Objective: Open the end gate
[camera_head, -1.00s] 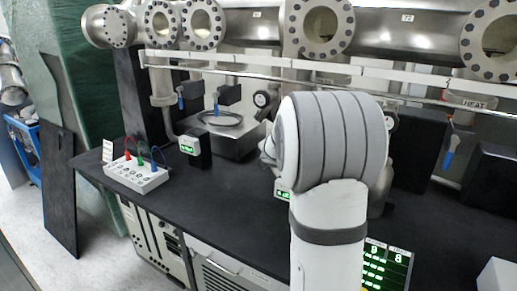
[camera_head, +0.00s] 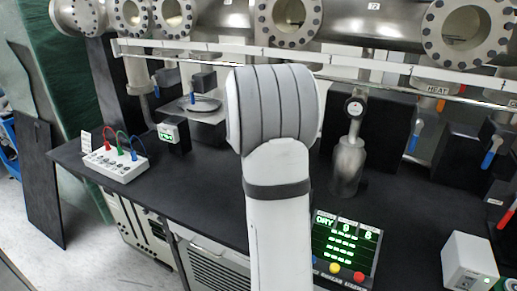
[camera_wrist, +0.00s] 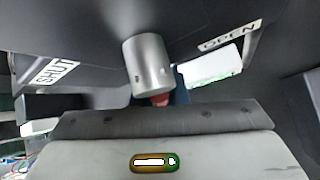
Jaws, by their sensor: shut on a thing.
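In the wrist view, a steel cylinder (camera_wrist: 148,66) stands between a SHUT label (camera_wrist: 57,71) on the left and an OPEN label (camera_wrist: 229,36) on the right. A red piece (camera_wrist: 160,99) shows at its lower end, with a dark blue part (camera_wrist: 180,88) beside it. My gripper (camera_wrist: 160,106) is close up against this handle and shut on it. Its fingertips are mostly hidden by the grey body edge. In the head view, my arm covers the gripper and what it holds.
Steel flanged pipes (camera_head: 375,25) and a pale rail (camera_head: 330,68) run along the back. A dark bench (camera_head: 215,190) carries a cable box (camera_head: 116,165), a small display (camera_head: 168,132), a steel flask-shaped vessel (camera_head: 348,166) and a white box (camera_head: 468,262). A lit panel (camera_head: 343,246) is at the front.

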